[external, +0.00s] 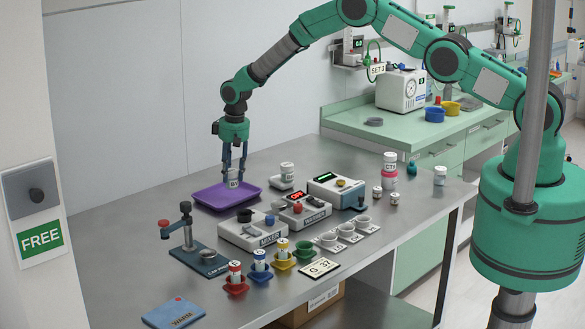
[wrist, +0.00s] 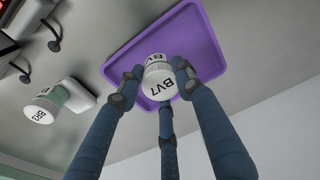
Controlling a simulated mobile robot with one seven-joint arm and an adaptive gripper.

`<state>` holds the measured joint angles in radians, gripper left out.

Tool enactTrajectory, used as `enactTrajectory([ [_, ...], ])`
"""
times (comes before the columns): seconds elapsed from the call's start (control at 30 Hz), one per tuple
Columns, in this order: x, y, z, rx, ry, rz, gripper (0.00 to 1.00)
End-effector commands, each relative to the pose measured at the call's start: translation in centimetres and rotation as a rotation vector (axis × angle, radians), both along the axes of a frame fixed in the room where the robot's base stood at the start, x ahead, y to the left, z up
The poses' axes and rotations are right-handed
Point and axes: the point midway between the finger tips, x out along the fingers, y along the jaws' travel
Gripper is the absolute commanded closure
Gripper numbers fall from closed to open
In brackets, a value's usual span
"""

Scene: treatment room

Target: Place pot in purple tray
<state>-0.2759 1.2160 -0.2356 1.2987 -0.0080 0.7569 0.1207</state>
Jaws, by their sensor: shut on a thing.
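A small pot (wrist: 158,80) with a white lid marked BV7 sits between the blue fingers of my gripper (wrist: 160,84), which is shut on it. In the external view my gripper (external: 234,172) points down over the purple tray (external: 212,197), and the pot (external: 233,183) shows at the fingertips. The purple tray (wrist: 199,40) lies behind the pot in the wrist view. The pot appears within the tray's outline; I cannot tell whether its base touches the tray floor.
Another white-lidded pot (wrist: 40,110) stands on a pale holder right of the tray, also in the external view (external: 287,169). Grey devices (external: 252,230), a clamp stand (external: 187,230) and coloured cups with vials (external: 260,268) stand nearer the front. The table left of the tray is clear.

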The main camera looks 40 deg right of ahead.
Motion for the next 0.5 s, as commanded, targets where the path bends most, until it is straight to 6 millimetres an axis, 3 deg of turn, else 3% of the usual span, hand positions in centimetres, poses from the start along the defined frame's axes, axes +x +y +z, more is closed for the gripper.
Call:
enactTrajectory([
  [0.27,0.0,0.0,-0.1,0.000,0.000,0.000,0.91],
  [0.5,-0.1,0.0,-2.0,0.000,0.002,0.000,0.91],
])
